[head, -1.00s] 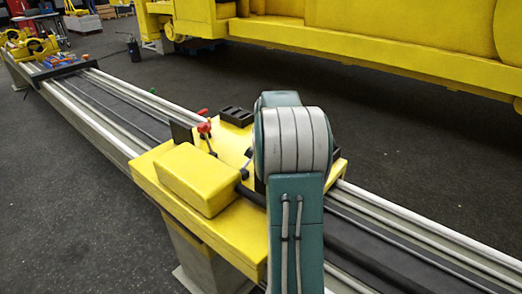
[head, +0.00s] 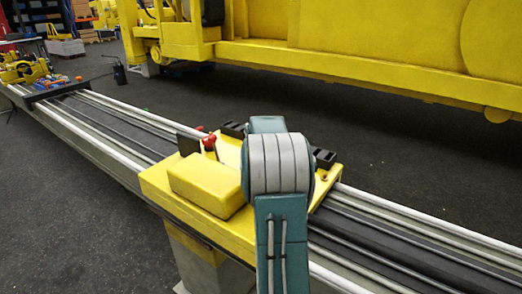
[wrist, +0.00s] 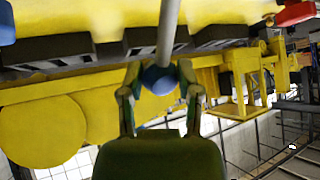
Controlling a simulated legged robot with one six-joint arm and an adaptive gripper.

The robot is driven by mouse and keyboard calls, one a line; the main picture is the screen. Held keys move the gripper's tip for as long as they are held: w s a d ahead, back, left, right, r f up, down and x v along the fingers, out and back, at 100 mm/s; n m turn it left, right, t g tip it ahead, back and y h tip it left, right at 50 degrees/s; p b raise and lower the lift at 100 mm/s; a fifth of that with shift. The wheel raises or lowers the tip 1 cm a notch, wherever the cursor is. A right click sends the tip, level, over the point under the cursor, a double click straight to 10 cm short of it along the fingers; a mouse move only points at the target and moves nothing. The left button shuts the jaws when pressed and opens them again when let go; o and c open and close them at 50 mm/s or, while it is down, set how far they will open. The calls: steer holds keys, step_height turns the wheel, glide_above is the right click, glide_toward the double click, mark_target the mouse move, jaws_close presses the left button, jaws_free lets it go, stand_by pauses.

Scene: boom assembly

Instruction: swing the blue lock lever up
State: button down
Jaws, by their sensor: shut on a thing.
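In the wrist view my gripper (wrist: 160,72) has its two fingers closed around the blue ball knob (wrist: 158,80) of the lock lever. The lever's grey rod (wrist: 169,32) runs from the knob up to the top edge of the picture, in front of a yellow plate with black blocks. In the head view my teal and grey arm stands over the right part of the yellow carriage (head: 205,183). It hides my gripper and the blue lever there.
A red-knobbed lever (head: 208,142) stands on the carriage left of my arm; a red part (wrist: 296,13) shows at the wrist view's upper right. The carriage sits on a long rail (head: 95,112). A big yellow machine (head: 350,75) stands behind, with bare floor between.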

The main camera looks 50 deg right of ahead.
steer(key=shift+a+r, duration=0.2)
steer(key=shift+r, duration=0.05)
steer(key=shift+c, duration=1.5)
jaws_free()
steer(key=shift+d, duration=0.1)
steer(key=v, duration=1.1)
steer(key=shift+a+r, duration=0.2)
steer(key=shift+a, duration=0.15)
